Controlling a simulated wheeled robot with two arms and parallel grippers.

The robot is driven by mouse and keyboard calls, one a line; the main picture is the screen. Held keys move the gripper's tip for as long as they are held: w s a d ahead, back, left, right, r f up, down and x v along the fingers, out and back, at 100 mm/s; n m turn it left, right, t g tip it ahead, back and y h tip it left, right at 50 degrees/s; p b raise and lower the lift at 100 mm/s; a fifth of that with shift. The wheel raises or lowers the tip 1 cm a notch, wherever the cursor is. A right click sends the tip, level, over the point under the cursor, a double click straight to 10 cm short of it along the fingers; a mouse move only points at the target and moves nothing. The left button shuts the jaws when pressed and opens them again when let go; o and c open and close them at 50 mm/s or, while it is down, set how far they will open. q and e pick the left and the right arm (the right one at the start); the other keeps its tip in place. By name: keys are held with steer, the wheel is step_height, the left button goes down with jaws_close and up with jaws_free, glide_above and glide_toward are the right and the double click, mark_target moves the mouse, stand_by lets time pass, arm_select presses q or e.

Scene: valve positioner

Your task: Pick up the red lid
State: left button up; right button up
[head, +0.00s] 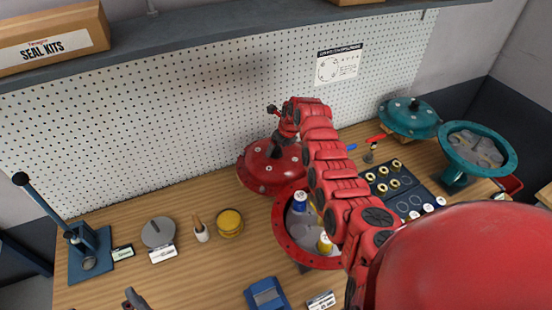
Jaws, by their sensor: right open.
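The red lid (262,178) is a round dome with a flat bolted rim. It is at the middle of the bench, behind the open red valve body (283,237). My right arm reaches in from the lower right, and its open right gripper (280,134) is at the top of the lid, by its stem. The wrist and arm hide part of the lid's right side, and I cannot tell whether the fingers touch the stem. My left gripper is not clearly in view.
A teal lid (410,117) and an open teal body (479,148) stand at the right. A dark tray (404,193) of rings and small parts lies before them. A blue press (90,250), grey disc (157,232) and yellow tin (230,222) are at the left. A pegboard (180,125) backs the bench.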

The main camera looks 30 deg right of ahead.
jaws_close()
steer(key=shift+r, duration=0.1)
stand_by(1.2)
